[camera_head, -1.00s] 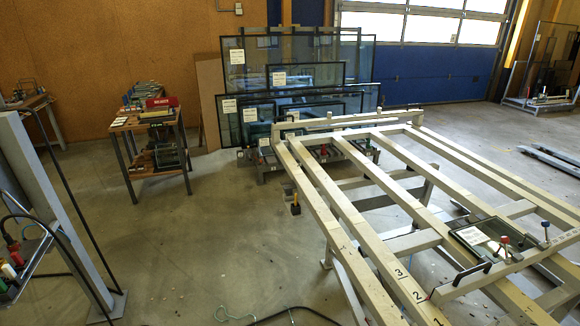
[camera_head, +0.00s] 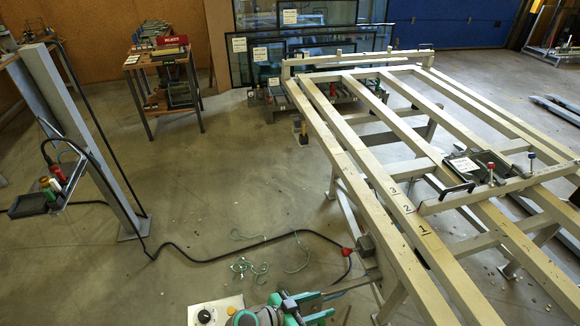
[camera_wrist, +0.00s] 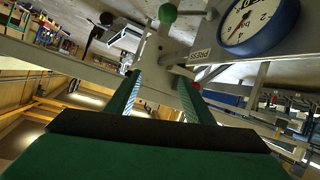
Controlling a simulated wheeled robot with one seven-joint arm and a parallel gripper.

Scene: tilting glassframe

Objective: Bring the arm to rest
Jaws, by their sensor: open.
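My arm (camera_head: 265,316), in green and grey, shows at the bottom edge of the head view, low in front of the tilting frame. In the wrist view my gripper (camera_wrist: 158,88) has its two green fingers spread, with nothing between them. Beyond the fingertips are a grey metal bar, a green ball knob (camera_wrist: 167,13) and a blue-rimmed gauge (camera_wrist: 252,22). I cannot tell whether the fingers touch anything. The pale tilting frame (camera_head: 357,160) stands at the right of the head view, its slats sloping toward me.
A small dark framed pane (camera_head: 482,164) with a white label lies on the frame. Glass panes (camera_head: 245,62) lean at the back, beside a shelf table (camera_head: 162,70). A grey post (camera_head: 75,130) stands left.

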